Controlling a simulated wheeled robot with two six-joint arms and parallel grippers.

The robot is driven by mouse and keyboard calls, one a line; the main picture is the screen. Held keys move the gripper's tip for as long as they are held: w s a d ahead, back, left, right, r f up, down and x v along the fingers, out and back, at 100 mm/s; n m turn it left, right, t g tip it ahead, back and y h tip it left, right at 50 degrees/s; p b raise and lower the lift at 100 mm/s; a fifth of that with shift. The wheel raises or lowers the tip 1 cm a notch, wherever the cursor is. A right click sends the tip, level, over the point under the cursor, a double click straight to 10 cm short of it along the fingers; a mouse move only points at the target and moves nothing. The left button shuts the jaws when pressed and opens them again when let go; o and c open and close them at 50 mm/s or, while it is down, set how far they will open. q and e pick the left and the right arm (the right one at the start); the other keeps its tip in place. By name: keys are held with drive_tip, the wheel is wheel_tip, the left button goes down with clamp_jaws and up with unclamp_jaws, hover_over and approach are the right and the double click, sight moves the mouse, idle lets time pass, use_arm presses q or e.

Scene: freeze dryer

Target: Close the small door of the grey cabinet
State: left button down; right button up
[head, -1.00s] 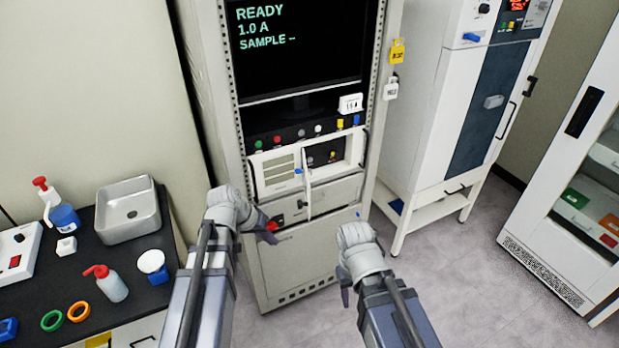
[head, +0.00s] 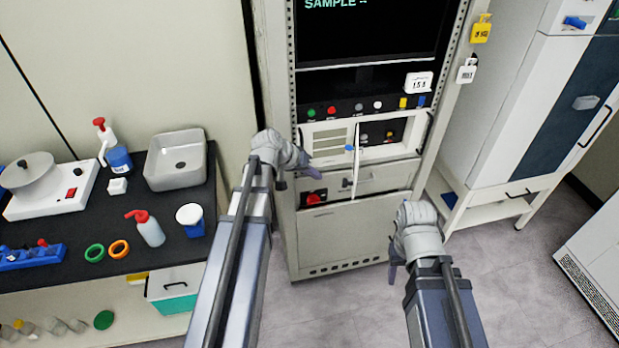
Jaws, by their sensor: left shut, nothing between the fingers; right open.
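The grey cabinet (head: 342,240) stands in the middle of the head view. Its small door (head: 356,174) stands open and is seen almost edge-on, sticking out toward me, with a blue knob on it. Right of the door, the open compartment (head: 384,134) shows small knobs inside. My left gripper (head: 312,173) is shut and empty, in front of the cabinet to the left of the door, apart from it in the picture. My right gripper (head: 393,268) is lower and to the right of the door; its fingers are partly hidden by its wrist.
A red switch (head: 313,198) and a drawer front (head: 384,177) lie below the compartment. A black bench (head: 65,215) with a sink (head: 178,160) and bottles is at left. A white cabinet (head: 512,130) stands at right.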

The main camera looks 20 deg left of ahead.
use_arm(q)
drive_tip(key=w+d+f+b, duration=0.1)
drive_tip(key=w+d+f, duration=0.1)
drive_tip(key=d, duration=0.3)
drive_tip(key=shift+w+d+f+b, duration=0.2)
drive_tip(key=shift+w+f+b, duration=0.15)
drive_tip(key=shift+f+b, duration=0.1)
use_arm(e)
drive_tip(key=shift+f, duration=1.45)
use_arm(q)
drive_tip(key=shift+d, duration=0.1)
